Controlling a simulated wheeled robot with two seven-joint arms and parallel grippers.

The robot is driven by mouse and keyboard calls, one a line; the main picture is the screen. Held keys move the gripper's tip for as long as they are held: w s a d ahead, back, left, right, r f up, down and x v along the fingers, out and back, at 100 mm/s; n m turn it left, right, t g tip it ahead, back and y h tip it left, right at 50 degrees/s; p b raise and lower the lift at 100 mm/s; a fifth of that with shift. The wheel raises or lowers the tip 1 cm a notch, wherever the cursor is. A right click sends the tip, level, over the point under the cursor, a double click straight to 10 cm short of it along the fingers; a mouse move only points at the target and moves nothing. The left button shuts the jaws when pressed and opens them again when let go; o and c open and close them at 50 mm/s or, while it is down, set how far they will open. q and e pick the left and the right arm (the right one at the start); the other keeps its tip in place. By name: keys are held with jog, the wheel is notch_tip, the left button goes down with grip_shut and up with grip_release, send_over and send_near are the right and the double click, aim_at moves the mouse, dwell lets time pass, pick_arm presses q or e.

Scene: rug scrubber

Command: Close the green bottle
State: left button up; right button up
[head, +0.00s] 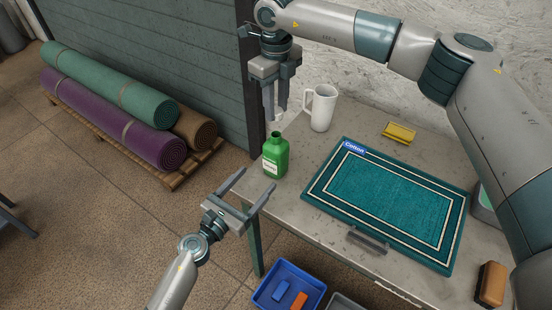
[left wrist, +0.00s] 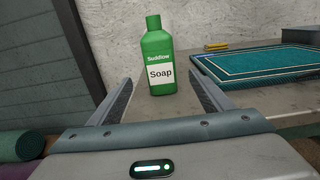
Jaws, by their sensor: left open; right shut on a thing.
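The green bottle (head: 275,156) stands upright near the table's left edge; its neck looks uncapped in the head view. In the left wrist view the bottle (left wrist: 160,58) has a white "Soap" label and stands ahead, between the lines of the fingers. My left gripper (head: 257,179) is open and empty, just left of and in front of the bottle, not around it. My right gripper (head: 275,112) points down above the table behind the bottle, fingers close together. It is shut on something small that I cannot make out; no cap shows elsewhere.
A white mug (head: 321,108) stands behind the bottle, near the right gripper. A teal rug (head: 390,198) covers much of the table (head: 290,205). A yellow item (head: 399,132), a grey handle (head: 367,241) and a brush (head: 490,284) lie around it. A blue bin (head: 262,296) is below.

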pick_arm(q)
jog(key=x, duration=1.1)
jog(key=shift+w+d, duration=0.2)
jog(key=shift+w, duration=0.1)
jog(key=c, duration=1.6)
pick_arm(e)
send_over(276, 135)
jog(key=shift+f, duration=2.5)
jog(key=shift+f, duration=0.9)
jog(key=shift+f, duration=0.6)
